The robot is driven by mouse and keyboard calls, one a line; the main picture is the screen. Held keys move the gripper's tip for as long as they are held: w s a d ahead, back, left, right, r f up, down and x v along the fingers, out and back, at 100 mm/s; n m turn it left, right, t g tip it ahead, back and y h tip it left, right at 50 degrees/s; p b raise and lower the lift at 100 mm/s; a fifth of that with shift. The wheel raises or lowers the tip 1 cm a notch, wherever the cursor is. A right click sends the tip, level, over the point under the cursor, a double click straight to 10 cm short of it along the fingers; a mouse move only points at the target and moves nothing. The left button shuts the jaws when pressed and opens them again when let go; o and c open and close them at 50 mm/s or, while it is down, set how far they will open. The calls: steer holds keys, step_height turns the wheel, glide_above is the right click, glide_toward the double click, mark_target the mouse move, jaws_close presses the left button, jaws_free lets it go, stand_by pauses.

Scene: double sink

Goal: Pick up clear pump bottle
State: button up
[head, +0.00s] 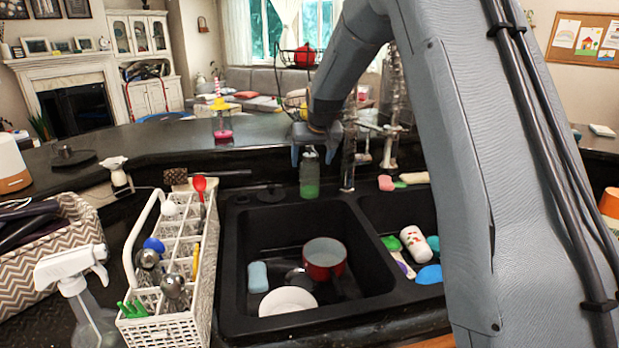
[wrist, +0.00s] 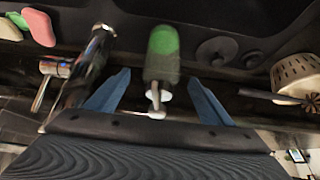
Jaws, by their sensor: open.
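The clear pump bottle (head: 309,178) stands upright on the dark counter behind the sink, with green liquid in its lower part. In the wrist view the bottle (wrist: 163,60) shows its green end away from me and its pump head toward my palm. My gripper (head: 313,152) is over the top of the bottle, pointing down. In the wrist view its two blue fingers (wrist: 157,82) are apart, one on each side of the bottle, with visible gaps.
The metal faucet (head: 348,160) stands close to the right of the bottle. The double sink (head: 232,270) in front holds a red pot (head: 324,258), a white plate (head: 288,301) and a blue sponge (head: 258,277). A white utensil rack (head: 205,290) stands left.

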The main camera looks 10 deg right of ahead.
steer(key=shift+p+x, duration=0.9)
steer(key=shift+x, duration=1.35)
steer(key=shift+w+a+r, duration=0.1)
steer(key=shift+w, duration=0.05)
steer(key=c, duration=1.4)
steer(key=shift+r, duration=0.1)
